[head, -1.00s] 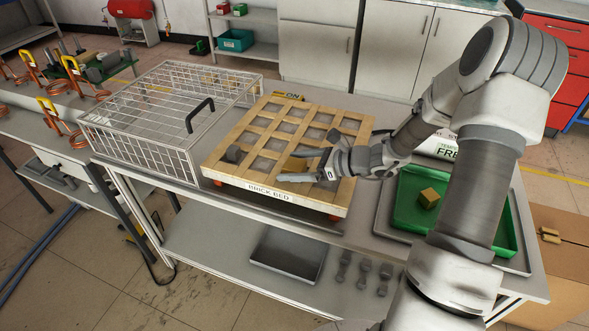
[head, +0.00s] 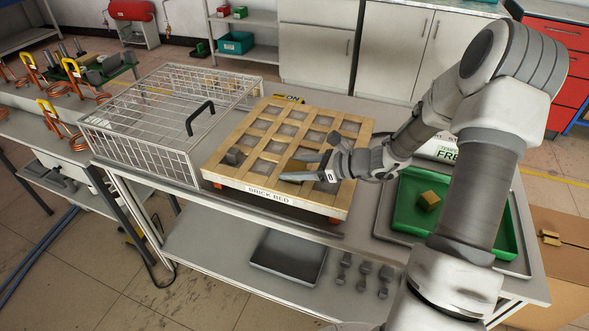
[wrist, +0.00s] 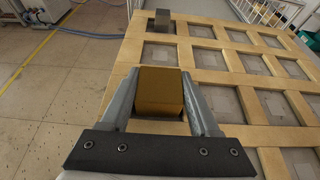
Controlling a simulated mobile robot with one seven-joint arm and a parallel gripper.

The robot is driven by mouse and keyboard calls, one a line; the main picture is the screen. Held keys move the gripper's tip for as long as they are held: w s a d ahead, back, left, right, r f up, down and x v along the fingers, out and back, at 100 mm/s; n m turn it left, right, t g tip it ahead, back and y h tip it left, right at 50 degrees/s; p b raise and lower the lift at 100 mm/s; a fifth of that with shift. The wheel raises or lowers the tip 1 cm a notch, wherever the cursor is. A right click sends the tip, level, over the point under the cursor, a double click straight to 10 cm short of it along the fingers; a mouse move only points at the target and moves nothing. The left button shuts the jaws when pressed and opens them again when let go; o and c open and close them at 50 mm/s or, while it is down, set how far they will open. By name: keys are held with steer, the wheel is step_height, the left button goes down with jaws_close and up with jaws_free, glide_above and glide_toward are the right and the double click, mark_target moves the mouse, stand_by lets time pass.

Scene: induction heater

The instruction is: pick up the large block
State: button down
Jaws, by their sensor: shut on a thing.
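A brass-coloured block (wrist: 160,91) sits between the two fingers of my gripper (wrist: 160,88) in the wrist view, with a finger against each side. In the head view my gripper (head: 303,167) is low over the front right part of the wooden brick bed (head: 262,187), and the block (head: 299,164) shows only partly between the fingers. My gripper is shut on this block. It appears to be in or just above a cell of the bed; I cannot tell whether it is lifted. A second brass-coloured block (head: 429,199) lies in the green tray on the right.
A wire cage (head: 165,120) with a black handle stands left of the bed. The green tray (head: 410,232) is to the right. Several bed cells are empty.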

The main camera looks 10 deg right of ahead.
mark_target(295, 166)
step_height(295, 166, up, 5)
steer(key=shift+f+p, duration=0.15)
steer(key=shift+p, duration=0.4)
steer(key=w+d+r+p+v, duration=0.1)
steer(key=w+v, duration=0.1)
steer(key=v, duration=1.1)
steer(key=shift+r+p, duration=0.2)
steer(key=shift+p, duration=0.15)
